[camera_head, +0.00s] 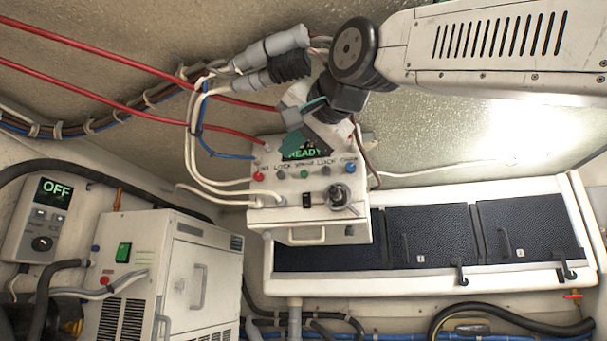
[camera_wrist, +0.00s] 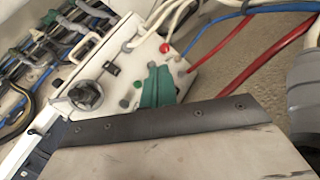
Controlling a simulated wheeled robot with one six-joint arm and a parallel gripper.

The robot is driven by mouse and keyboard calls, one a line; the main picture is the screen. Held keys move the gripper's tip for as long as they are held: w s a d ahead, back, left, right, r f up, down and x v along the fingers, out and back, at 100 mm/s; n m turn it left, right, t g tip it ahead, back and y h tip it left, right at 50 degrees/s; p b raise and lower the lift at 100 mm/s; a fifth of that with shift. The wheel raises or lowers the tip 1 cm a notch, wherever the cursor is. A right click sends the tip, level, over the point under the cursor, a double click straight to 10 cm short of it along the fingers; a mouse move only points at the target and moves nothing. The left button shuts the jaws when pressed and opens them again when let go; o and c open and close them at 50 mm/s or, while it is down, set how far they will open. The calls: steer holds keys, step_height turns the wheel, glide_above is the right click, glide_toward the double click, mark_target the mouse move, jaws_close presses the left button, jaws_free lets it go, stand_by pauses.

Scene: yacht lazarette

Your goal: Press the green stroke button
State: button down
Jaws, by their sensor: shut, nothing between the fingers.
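The control box (camera_head: 325,213) is white, with a lit display reading READY (camera_head: 303,154) partly covered by my gripper. Below the display is a row of small buttons. My gripper (camera_head: 292,144) has teal fingers and is shut and empty. In the head view its tips appear above and left of the green button, over the display.
A red button (camera_head: 258,176) ends the row at left. A black knob (camera_head: 339,195) and a black switch (camera_head: 306,200) sit below. Pale cables and red hoses run at the box's left. A cabinet at lower left carries another green switch (camera_head: 123,252).

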steer(key=shift+w+d, duration=0.5)
steer(key=shift+w, duration=0.85)
steer(key=shift+w+d, duration=0.45)
steer(key=shift+w, duration=0.95)
steer(key=shift+w+d, duration=0.5)
steer(key=shift+w, duration=0.85)
steer(key=shift+w, duration=0.1)
steer(key=shift+w+d, duration=0.2)
steer(key=shift+w, duration=0.1)
steer(key=shift+w+d, duration=0.1)
steer(key=shift+w, duration=0.25)
steer(key=shift+s, duration=0.1)
steer(key=shift+s+a, duration=0.25)
steer(key=shift+s, duration=0.4)
steer(key=shift+s, duration=0.1)
steer(key=shift+s+a, duration=0.3)
steer(key=shift+s, duration=0.45)
steer(key=shift+s+a, duration=0.25)
steer(key=shift+s, duration=0.5)
steer(key=shift+s+a, duration=0.3)
steer(key=shift+s, duration=0.45)
